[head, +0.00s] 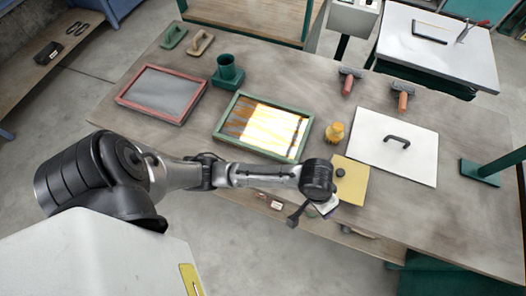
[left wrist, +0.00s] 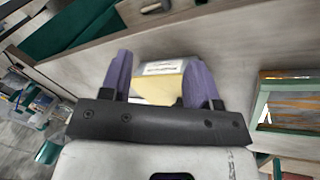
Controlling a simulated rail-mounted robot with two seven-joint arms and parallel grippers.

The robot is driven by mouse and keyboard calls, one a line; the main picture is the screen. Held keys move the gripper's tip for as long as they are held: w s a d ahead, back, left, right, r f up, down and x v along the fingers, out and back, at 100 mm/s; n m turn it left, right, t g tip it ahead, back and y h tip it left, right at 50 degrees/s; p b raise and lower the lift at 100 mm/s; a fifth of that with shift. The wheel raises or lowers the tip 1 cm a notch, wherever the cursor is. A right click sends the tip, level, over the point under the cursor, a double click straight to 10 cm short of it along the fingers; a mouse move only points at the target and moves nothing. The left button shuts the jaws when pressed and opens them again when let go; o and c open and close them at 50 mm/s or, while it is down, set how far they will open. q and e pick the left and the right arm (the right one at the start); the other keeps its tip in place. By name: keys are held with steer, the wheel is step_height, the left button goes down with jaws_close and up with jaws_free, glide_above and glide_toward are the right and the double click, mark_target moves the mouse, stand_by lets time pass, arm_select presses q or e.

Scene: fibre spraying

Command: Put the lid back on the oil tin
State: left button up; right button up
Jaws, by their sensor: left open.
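A pale yellow box-like thing (head: 352,182) with a dark round cap or opening on it stands at the table's front edge in the head view; I take it for the oil tin. The left wrist view shows a yellow face (left wrist: 158,92) and a white printed label. My left gripper (left wrist: 158,62) is open, with its purple fingers on either side of this thing; I cannot tell if they touch it. In the head view my left arm partly hides the thing's near side. I cannot make out a separate lid. My right gripper is not in view.
Further left are a green cup (head: 228,72) and a red-framed screen (head: 162,92).

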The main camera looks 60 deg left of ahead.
arm_select(q)
steer(key=s+a+f+m+y, duration=0.1)
steer(key=s+a, duration=0.4)
steer(key=s, duration=0.4)
steer(key=s+a+f+m+t+y, duration=0.1)
steer(key=s+a+m, duration=0.1)
steer(key=s+a, duration=0.3)
steer(key=s, duration=0.3)
steer(key=shift+s+f+t+y, duration=0.25)
steer(key=shift+s+t+y, duration=0.05)
steer(key=shift+s+y, duration=0.1)
